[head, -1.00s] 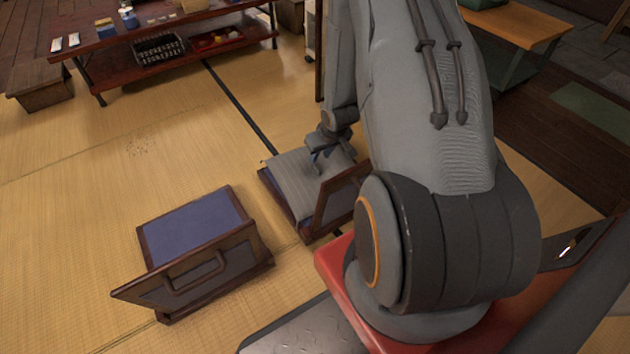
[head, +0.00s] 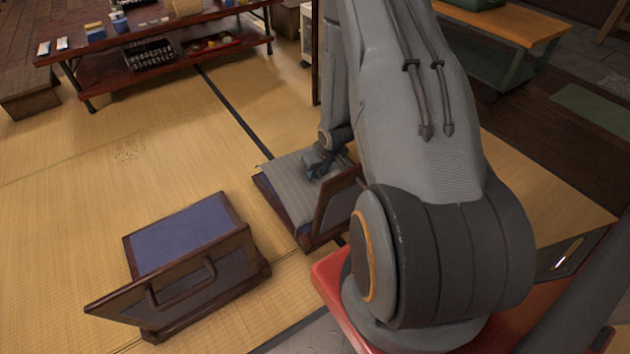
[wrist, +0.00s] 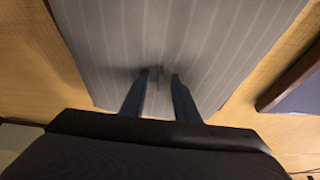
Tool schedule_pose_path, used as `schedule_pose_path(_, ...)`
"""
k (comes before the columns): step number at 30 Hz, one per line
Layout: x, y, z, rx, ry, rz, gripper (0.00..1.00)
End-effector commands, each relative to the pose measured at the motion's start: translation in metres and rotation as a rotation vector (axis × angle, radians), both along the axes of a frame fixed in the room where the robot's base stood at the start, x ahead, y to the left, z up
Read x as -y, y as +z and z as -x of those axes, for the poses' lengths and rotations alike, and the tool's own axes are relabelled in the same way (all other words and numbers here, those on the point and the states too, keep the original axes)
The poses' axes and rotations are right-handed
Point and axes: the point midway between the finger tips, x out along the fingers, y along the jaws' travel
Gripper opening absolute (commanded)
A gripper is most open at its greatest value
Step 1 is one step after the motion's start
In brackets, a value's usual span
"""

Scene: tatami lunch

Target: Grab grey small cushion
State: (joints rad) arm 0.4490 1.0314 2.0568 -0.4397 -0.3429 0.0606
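The grey small cushion (head: 290,182) is pale grey with thin stripes. It lies on the seat of the right-hand legless chair (head: 328,215), against its backrest side. My gripper (head: 318,172) is over the cushion's right part, pointing down, and appears to be at its surface. In the wrist view the striped cushion (wrist: 185,35) fills the upper middle. The two fingertips of my gripper (wrist: 159,76) are a small gap apart, with cushion cloth and a short dark crease between them. The picture is blurred, so whether they touch the cloth is unclear.
A second legless chair with a blue seat (head: 185,237) stands to the left, with free tatami (head: 110,175) around it. A low red-brown table (head: 150,35) with small items and a basket stands at the back. An orange-topped table (head: 510,25) is at the back right.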

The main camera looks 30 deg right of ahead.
Motion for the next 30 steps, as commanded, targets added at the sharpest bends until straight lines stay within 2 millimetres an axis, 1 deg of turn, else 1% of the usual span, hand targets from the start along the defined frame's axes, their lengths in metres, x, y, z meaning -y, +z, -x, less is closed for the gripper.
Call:
schedule_pose_path(1,0.0,-0.003,-0.002,0.0,0.0,0.0,0.28)
schedule_pose_path(7,0.0,-0.002,-0.002,0.001,0.0,0.0,0.28)
schedule_pose_path(8,0.0,-0.002,-0.002,0.001,0.0,0.0,0.26)
schedule_pose_path(12,0.0,-0.002,-0.002,0.001,0.0,0.0,0.03)
schedule_pose_path(13,0.0,-0.002,-0.002,0.001,0.0,0.0,0.0)
schedule_pose_path(25,0.001,0.0,-0.002,0.002,0.0,0.001,0.0)
schedule_pose_path(28,0.001,0.008,-0.002,0.003,0.0,0.001,0.0)
schedule_pose_path(30,0.001,0.018,-0.002,0.003,0.0,0.001,0.0)
